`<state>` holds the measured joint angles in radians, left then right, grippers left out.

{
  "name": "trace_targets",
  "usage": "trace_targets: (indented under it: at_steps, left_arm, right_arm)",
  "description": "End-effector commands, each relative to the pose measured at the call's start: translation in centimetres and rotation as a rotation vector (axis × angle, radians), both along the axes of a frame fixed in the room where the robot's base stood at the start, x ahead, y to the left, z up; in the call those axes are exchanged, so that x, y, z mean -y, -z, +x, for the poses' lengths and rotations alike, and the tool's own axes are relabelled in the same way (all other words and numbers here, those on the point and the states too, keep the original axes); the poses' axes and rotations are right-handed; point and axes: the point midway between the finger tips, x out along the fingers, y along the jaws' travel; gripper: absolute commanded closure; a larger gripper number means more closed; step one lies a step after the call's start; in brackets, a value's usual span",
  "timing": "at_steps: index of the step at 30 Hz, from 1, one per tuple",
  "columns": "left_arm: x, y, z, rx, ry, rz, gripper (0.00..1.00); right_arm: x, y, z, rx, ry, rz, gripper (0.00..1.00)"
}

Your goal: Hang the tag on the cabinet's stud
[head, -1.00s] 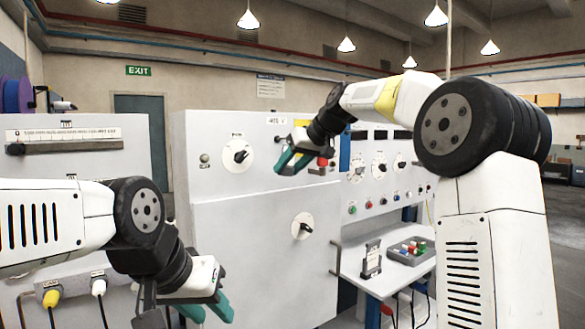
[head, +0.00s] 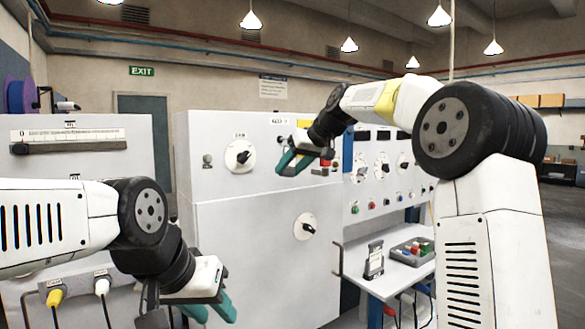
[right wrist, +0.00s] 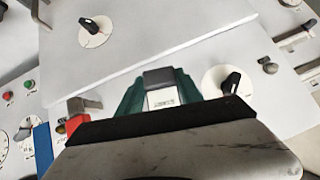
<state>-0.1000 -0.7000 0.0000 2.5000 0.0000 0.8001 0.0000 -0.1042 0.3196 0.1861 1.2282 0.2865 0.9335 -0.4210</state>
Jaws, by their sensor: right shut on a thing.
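The tag (right wrist: 163,98), white with dark print and a dark top part, sits between the teal fingers of my right gripper (right wrist: 160,92) in the right wrist view. My right gripper (head: 292,162) is shut on it in front of the upper cabinet face in the head view; the tag is hard to make out there. A small grey stud (head: 208,160) sticks out of the cabinet (head: 220,185), left of the round dial. It also shows in the right wrist view (right wrist: 268,66), apart from the tag. My left gripper (head: 212,306) is low at left, open and empty.
A rotary dial (head: 240,156) lies between the stud and my right gripper. A lower dial (head: 305,227) is on the cabinet front. A red part (head: 325,162) is just right of my right gripper. A shelf (head: 395,278) holds a tray (head: 412,250) and a small stand (head: 374,260).

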Motion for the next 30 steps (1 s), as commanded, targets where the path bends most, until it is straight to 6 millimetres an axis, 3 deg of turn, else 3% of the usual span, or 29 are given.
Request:
trace_targets:
  at_steps: [8, 9, 13, 23, 30]
  left_arm:
    - [0.0, 0.0, 0.0, 0.000, 0.000, 0.000, 0.64]
    - [0.0, 0.0, 0.0, 0.000, 0.000, 0.000, 0.64]
    - [0.0, 0.0, 0.0, 0.000, 0.000, 0.000, 0.64]
    - [0.0, 0.0, 0.0, 0.000, 0.000, 0.000, 0.64]
    - [0.0, 0.0, 0.0, 0.000, 0.000, 0.000, 0.64]
  right_arm:
    - [0.0, 0.3, 0.0, -0.003, -0.001, -0.001, 1.00]
    - [0.0, 0.3, 0.0, -0.003, -0.001, -0.001, 0.55]
    - [0.0, 0.3, 0.0, -0.003, -0.001, -0.001, 0.32]
    - [0.1, 0.1, -0.1, -0.001, 0.000, -0.001, 0.32]
    - [1.4, -1.1, -1.4, -0.001, 0.001, 0.001, 0.32]
